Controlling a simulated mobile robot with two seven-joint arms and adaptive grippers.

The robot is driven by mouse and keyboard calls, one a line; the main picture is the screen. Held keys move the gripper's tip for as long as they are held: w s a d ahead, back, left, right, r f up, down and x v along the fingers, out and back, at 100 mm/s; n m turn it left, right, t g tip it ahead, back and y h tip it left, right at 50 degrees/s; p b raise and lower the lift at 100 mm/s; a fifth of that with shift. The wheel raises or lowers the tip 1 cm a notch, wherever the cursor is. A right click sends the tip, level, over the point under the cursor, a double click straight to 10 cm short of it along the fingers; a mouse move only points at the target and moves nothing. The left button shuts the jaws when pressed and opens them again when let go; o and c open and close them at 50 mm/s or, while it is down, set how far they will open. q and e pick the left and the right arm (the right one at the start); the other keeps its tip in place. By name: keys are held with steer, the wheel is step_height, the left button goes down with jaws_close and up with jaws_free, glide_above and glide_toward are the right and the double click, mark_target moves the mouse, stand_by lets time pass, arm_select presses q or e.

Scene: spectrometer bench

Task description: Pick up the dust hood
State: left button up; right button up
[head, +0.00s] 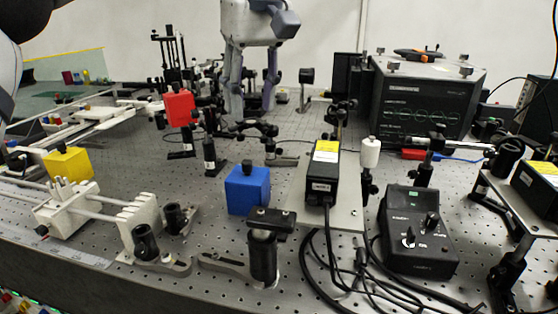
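Three box-shaped covers, each with a small dark knob on top, stand on the bench; I cannot tell which one is the dust hood. The red box (179,109) sits raised among posts left of centre. The blue box (248,191) stands on the bench near the middle. The yellow box (69,163) is at the left, behind a white rail fixture. My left gripper (251,110) hangs fingers-down at the back, right of the red box and beyond the blue box. Its two fingers are apart, with nothing visible between them. My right gripper is not in view.
A black instrument box (425,105) stands at the back right. A black module with a yellow label (323,172), a black controller (417,232) and loose cables crowd the right front. Metal posts (263,255) stand in front of the blue box. Some perforated bench is bare left of it.

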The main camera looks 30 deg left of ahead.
arm_select(q)
glide_above(247, 162)
steer(key=s+d, duration=0.1)
step_height(247, 162, down, 5)
steer(key=shift+s+d+r, duration=0.1)
steer(key=f, duration=0.4)
steer(key=w+a+f, duration=0.1)
steer(key=f, duration=0.1)
steer(key=shift+w+a+f, duration=0.1)
steer(key=shift+f, duration=0.05)
jaws_close()
